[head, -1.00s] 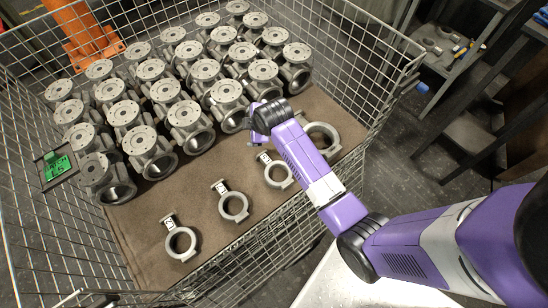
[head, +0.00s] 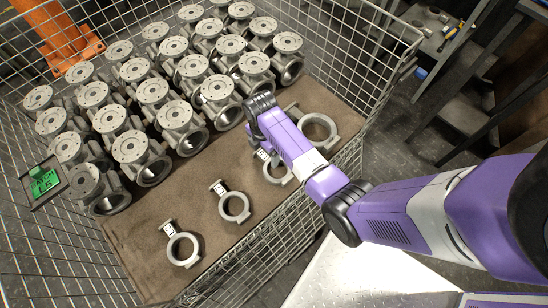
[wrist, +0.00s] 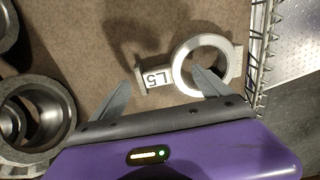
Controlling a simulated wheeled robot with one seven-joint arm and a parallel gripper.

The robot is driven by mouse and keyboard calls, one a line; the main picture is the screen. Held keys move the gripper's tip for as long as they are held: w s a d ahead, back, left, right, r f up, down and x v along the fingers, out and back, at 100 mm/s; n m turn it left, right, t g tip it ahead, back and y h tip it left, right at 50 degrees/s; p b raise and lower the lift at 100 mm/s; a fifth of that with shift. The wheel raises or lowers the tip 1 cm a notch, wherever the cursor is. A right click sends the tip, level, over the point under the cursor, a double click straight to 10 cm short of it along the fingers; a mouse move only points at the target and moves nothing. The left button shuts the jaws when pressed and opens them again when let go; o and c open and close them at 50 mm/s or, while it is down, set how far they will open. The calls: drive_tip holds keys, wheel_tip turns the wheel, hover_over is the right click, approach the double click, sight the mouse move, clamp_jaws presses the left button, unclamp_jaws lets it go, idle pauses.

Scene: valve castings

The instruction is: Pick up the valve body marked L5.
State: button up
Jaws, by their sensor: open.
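In the wrist view, the valve body marked L5 (wrist: 176,68) is a pale metal ring with a flat tag reading L5 on its left side. It lies flat on the brown mat. In the head view, my gripper (head: 256,148) hangs beside a ring (head: 269,182), probably the same one, partly hidden behind my arm. Its marking is too small to read there.
Other rings lie on the mat: one at the near end (head: 171,254), one nearer (head: 224,213), and a larger one (head: 333,132). Rows of flanged castings (head: 130,147) fill the far side. The wire basket (head: 375,100) surrounds all. A green card (head: 43,184) hangs at left.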

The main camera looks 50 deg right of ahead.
drive_tip(key=shift+w+f, duration=0.1)
drive_tip(key=shift+f, duration=1.3)
drive_tip(key=c, duration=1.9)
drive_tip(key=shift+r, duration=0.15)
clamp_jaws()
